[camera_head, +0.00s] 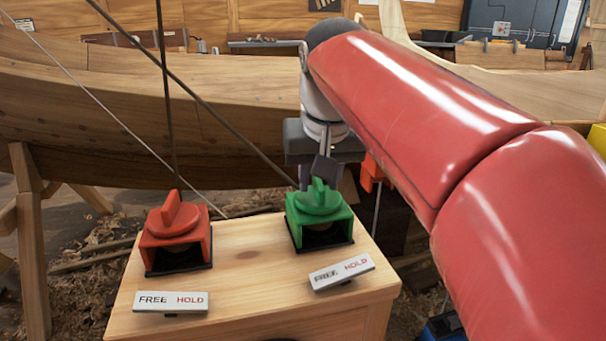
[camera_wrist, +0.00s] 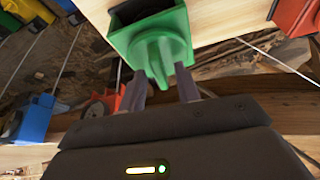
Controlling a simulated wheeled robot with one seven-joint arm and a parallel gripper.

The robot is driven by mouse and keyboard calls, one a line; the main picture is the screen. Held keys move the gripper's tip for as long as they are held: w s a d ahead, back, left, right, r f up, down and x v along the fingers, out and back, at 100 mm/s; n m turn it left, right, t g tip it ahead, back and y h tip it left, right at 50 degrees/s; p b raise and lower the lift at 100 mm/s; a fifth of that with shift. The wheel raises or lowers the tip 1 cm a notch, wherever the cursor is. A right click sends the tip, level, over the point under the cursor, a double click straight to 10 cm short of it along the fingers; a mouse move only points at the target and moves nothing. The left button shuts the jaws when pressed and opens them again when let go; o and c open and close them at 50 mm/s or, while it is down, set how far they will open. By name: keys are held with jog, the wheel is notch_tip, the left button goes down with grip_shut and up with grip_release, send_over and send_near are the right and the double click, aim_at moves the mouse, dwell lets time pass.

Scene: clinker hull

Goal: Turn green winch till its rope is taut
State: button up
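The green winch (camera_head: 318,203), with an upright fin handle on top, stands at the back right of a wooden stand (camera_head: 250,262). A dark rope (camera_head: 232,124) runs from the upper left down to it and looks nearly straight; I cannot tell its tension. My gripper (camera_head: 312,180) is pointed down at the winch's handle. In the wrist view, the gripper's two fingers (camera_wrist: 163,90) are apart, on either side of the green handle (camera_wrist: 158,58), with visible gaps. My arm hides part of the area behind the winch.
A red winch (camera_head: 174,228) with its own dark rope (camera_head: 166,90) stands to the left. FREE/HOLD plates (camera_head: 171,302) (camera_head: 342,272) sit at the stand's front. A thin pale line (camera_head: 110,112) crosses behind. The wooden hull (camera_head: 230,95) lies beyond.

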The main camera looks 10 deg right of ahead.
jog(key=shift+r, duration=0.1)
jog(key=v, duration=0.7)
jog(key=shift+r+p, duration=0.25)
jog(key=shift+p, duration=0.2)
jog(key=shift+s, duration=0.25)
